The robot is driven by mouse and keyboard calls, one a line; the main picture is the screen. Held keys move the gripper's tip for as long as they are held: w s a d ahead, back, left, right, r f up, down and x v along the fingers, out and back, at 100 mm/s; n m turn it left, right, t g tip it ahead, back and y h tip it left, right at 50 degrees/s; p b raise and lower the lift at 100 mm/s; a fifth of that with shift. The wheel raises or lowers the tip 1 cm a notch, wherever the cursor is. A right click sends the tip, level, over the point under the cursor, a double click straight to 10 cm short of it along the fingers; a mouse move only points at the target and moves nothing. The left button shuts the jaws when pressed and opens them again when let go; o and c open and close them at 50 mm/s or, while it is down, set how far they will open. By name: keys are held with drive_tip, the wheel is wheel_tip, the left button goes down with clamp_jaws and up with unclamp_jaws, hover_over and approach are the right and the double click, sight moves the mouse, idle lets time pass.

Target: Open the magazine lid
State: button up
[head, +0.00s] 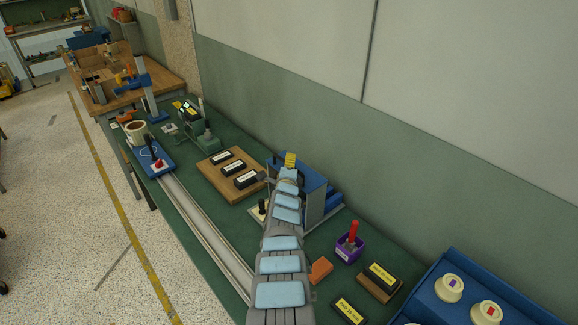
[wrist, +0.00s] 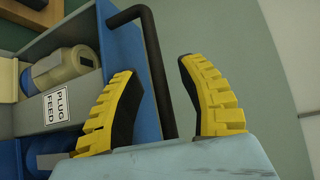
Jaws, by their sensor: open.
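The magazine is a blue and grey housing (head: 312,188) on the green bench, right beside my arm in the head view. In the wrist view a blue panel (wrist: 122,60) of it carries a black bar handle (wrist: 155,70). I cannot tell surely whether this panel is the lid. A cream cylinder (wrist: 70,68) and a "PLUG FEED" label (wrist: 58,104) show left of the panel. My gripper (wrist: 158,72) is open, its yellow fingers on either side of the handle, with a gap at the right finger. In the head view my gripper (head: 290,160) is at the magazine's top; contact is unclear.
A wooden board (head: 232,172) with black labelled blocks lies left of the magazine. A purple holder (head: 348,246) with a red-handled tool, an orange block (head: 320,270) and a blue tray (head: 455,312) with cream plugs stand nearer. The wall (head: 400,150) runs close behind.

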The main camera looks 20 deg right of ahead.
clamp_jaws()
